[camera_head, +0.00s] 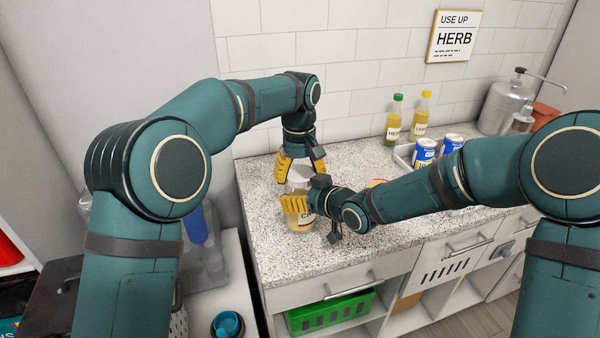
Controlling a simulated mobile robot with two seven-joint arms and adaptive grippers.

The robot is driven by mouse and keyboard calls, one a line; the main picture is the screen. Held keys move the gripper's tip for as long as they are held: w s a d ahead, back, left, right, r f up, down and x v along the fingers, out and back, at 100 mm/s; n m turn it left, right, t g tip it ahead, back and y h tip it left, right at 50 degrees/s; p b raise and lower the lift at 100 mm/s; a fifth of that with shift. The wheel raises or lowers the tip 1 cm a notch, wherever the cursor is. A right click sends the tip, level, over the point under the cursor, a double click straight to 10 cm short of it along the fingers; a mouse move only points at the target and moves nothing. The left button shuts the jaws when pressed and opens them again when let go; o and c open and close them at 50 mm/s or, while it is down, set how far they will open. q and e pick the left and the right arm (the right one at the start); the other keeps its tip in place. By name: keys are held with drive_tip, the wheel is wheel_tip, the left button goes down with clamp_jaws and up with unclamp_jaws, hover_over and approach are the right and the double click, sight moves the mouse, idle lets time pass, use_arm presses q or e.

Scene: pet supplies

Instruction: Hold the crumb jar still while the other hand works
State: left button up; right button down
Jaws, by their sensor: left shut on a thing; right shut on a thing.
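The crumb jar (302,225) stands upright on the speckled counter (385,238), with a pale top and a partly hidden label. My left gripper (300,173) reaches down from above, its yellow fingers on both sides of the jar's upper part, shut on it. My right gripper (299,204) comes in from the right, lower down, and is shut on the jar's body. One of its yellow fingers shows across the front. The grippers hide much of the jar, and the far-side contact cannot be seen.
Two bottles (394,122) (420,118), blue-and-white cans (424,152) and a tray (402,154) stand at the back right. A metal pump dispenser (504,105) is farther right. A green basket (332,312) sits below the counter. The counter's front left is clear.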

use_arm(q)
drive_tip(key=m, duration=0.4)
drive_tip(key=shift+m, duration=0.4)
drive_tip(key=o, duration=1.3)
drive_tip(key=shift+c, duration=0.2)
drive_tip(key=shift+r, duration=2.25)
wheel_tip(320, 180, up, 4)
drive_tip(key=n, duration=0.5)
drive_tip(key=shift+w+f, duration=0.1)
drive_tip(key=shift+f, duration=0.15)
